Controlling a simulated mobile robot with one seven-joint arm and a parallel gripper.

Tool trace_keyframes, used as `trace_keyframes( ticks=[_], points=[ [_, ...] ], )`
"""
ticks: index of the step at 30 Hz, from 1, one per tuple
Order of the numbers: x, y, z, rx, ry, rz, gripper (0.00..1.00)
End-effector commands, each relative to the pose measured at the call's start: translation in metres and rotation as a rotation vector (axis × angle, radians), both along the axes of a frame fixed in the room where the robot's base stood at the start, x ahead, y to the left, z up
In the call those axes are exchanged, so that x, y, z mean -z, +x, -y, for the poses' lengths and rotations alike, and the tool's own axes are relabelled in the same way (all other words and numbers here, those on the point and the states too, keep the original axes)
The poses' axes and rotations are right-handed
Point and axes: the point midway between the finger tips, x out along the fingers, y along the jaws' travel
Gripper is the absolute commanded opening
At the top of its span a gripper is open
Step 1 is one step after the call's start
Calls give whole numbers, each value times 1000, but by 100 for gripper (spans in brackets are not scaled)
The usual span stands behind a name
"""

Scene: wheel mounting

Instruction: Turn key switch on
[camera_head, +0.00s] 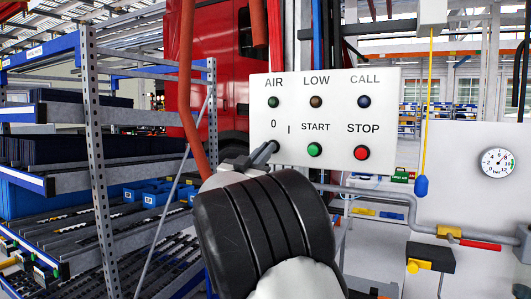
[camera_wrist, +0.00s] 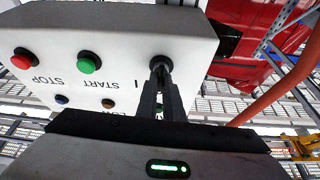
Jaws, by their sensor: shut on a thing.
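The white control panel (camera_head: 335,105) hangs in the middle of the head view, with the key switch (camera_head: 274,146) at its lower left, by the marks 0 and I. In the wrist view the panel (camera_wrist: 115,35) appears upside down, with the key switch (camera_wrist: 160,62) right of the green button. My gripper (camera_head: 265,152) reaches the switch from the lower left. Its fingers, also seen in the wrist view (camera_wrist: 161,78), are shut on the switch. The fingers hide part of the switch, so I cannot tell which mark it points to.
The green START button (camera_head: 315,149) and red STOP button (camera_head: 361,153) sit right of the switch. Three small dark indicators are above. An orange hose (camera_head: 187,90) hangs left of the panel. A metal shelf rack (camera_head: 97,150) stands at the left.

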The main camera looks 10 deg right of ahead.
Motion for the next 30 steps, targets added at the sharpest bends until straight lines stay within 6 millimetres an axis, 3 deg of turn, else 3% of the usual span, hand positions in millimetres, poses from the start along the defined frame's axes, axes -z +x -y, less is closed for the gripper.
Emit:
trace_keyframes(
  ticks=[30],
  points=[
    [-2, 2, -2, 2, 682, 495, 0]
  ],
)
